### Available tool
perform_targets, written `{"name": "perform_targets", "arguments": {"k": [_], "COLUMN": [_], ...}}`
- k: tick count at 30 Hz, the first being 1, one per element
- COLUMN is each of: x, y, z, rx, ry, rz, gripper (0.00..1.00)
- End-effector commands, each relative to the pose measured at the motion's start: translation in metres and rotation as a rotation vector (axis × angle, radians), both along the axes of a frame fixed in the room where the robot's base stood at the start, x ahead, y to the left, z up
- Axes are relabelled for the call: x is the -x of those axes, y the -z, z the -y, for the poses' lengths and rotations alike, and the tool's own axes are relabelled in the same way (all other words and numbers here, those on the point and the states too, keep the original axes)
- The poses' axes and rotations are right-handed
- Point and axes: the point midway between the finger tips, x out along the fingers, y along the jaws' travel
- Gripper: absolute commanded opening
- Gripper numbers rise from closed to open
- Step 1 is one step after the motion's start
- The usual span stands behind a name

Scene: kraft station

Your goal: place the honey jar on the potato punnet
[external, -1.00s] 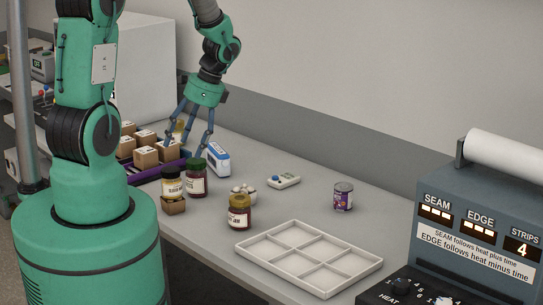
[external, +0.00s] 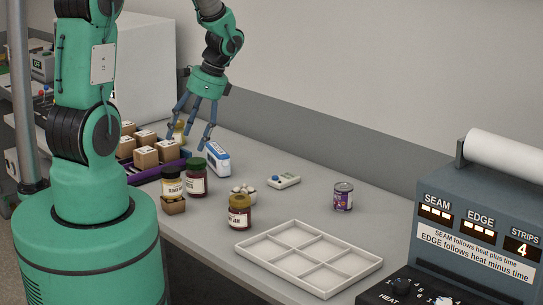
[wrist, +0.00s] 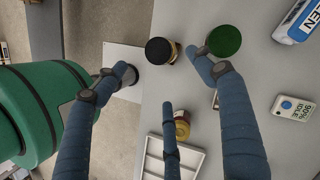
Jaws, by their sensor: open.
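A small brown punnet (external: 173,206) stands at the table's front edge and seems to be the potato punnet. A black-lidded jar with a pale label and amber contents (external: 171,184), which looks like the honey jar, is upright directly at it. It appears to rest on the punnet, but I cannot tell for certain. In the wrist view its black lid (wrist: 160,50) shows with a brown edge beside it. My gripper (external: 195,125) is open, its three fingers spread and holding nothing, above and behind the jars. The fingers (wrist: 168,82) also show apart in the wrist view.
A green-lidded red jar (external: 196,178) stands close beside the black-lidded one. A gold-lidded jar (external: 239,212), a punnet of white items (external: 244,189), a blue-white carton (external: 218,159), a purple can (external: 343,196) and an empty divided tray (external: 309,258) stand rightward. Boxes fill a purple crate (external: 150,171).

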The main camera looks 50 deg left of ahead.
Motion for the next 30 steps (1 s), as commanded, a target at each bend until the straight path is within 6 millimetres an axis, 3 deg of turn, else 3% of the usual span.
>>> {"name": "perform_targets", "arguments": {"k": [6, 11, 20, 30], "x": [-0.001, -0.003, -0.004, 0.017], "y": [-0.003, -0.02, -0.095, -0.186], "z": [0.001, 0.009, 0.048, 0.108], "rx": [-0.002, -0.009, -0.029, -0.007], "ry": [-0.003, -0.024, -0.13, -0.287], "rz": [0.007, 0.039, 0.195, 0.413], "gripper": [0.7, 0.7, 0.7, 0.7]}}
